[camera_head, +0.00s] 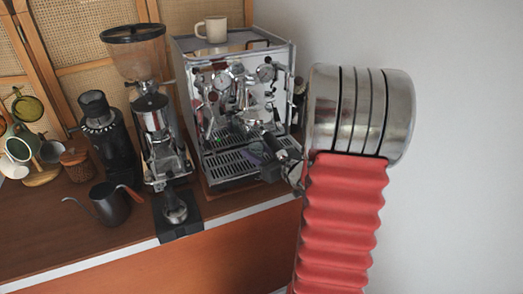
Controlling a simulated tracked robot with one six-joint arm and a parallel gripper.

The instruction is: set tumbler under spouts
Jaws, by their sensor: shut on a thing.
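The chrome espresso machine (205,75) stands at the back right of the cart. Its portafilter and spouts (254,119) are above the slatted drip tray (226,171). My gripper (272,158) is at the tray's right side, partly hidden behind my red and silver arm. It is shut on a small dark, purplish thing, which appears to be the tumbler (257,152). The tumbler is over the right part of the tray, a little in front of and below the spouts. I cannot tell whether its base touches the tray.
A grinder (153,125) with a hopper stands left of the machine, with a tamper (175,209) on a dark mat in front. A black kettle (108,204), a smaller grinder (106,135) and a mug tree (38,172) are farther left. A cream mug (212,29) sits on the machine.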

